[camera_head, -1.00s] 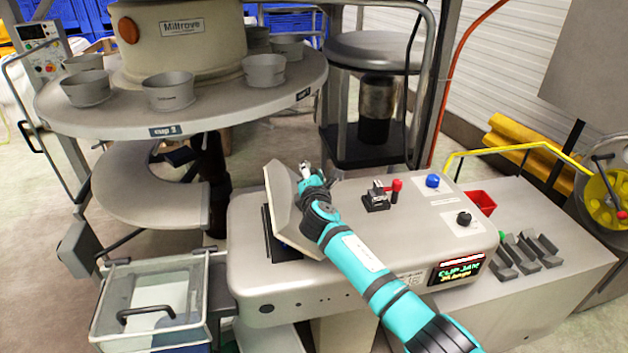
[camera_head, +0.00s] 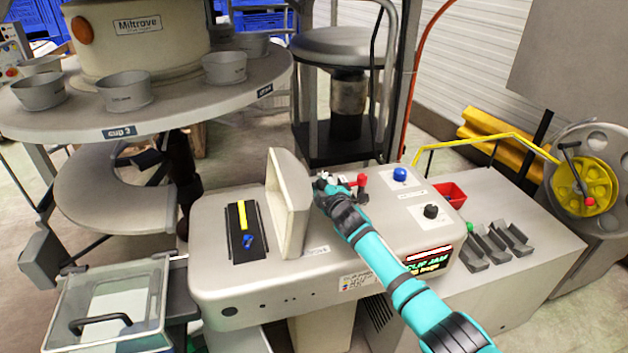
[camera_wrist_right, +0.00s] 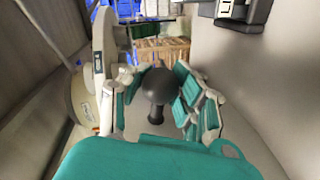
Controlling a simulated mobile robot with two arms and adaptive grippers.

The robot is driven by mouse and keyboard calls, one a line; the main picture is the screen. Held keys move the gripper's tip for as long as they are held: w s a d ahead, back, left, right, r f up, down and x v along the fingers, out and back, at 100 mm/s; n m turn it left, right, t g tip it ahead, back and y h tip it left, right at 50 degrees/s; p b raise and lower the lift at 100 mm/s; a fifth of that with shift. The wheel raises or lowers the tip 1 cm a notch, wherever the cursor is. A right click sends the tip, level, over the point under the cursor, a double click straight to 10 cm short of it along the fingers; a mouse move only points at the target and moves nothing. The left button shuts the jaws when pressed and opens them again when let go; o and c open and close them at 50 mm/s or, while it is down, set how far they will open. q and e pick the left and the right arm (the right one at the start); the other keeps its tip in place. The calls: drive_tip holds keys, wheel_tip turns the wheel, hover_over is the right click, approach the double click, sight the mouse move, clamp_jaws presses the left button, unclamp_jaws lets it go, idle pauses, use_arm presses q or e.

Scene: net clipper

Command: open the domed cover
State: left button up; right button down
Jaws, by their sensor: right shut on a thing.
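The domed cover (camera_head: 290,203) is a pale grey hinged lid on the clipper machine (camera_head: 330,258). It stands about upright. To its left a black recess (camera_head: 239,248) lies uncovered, with a yellow strip (camera_head: 242,215) and a small blue piece (camera_head: 248,241) in it. My right gripper (camera_head: 322,183) is at the right side of the raised cover, its fingertips partly hard to make out. In the right wrist view, my right gripper (camera_wrist_right: 160,105) is shut around a dark round knob (camera_wrist_right: 158,86). My left gripper is not in view.
A red-handled lever (camera_head: 361,181), a blue button (camera_head: 400,174) and a black knob (camera_head: 431,211) sit right of the cover. A round table (camera_head: 190,111) with several grey cups stands at the left. A clear-lidded bin (camera_head: 110,300) is at the lower left.

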drive_tip(key=shift+d+f+m+b, duration=0.15)
drive_tip(key=shift+d+f+m, duration=0.15)
drive_tip(key=shift+f, duration=0.3)
drive_tip(key=shift+d+f+m+b, duration=0.2)
drive_tip(key=shift+f+m, duration=0.1)
drive_tip(key=shift+f, duration=0.3)
drive_tip(key=c, duration=1.5)
unclamp_jaws()
drive_tip(key=o, duration=0.6)
drive_tip(key=shift+s+r, duration=0.25)
drive_tip(key=shift+r, duration=0.2)
drive_tip(key=shift+w, duration=0.1)
drive_tip(key=shift+d, duration=0.1)
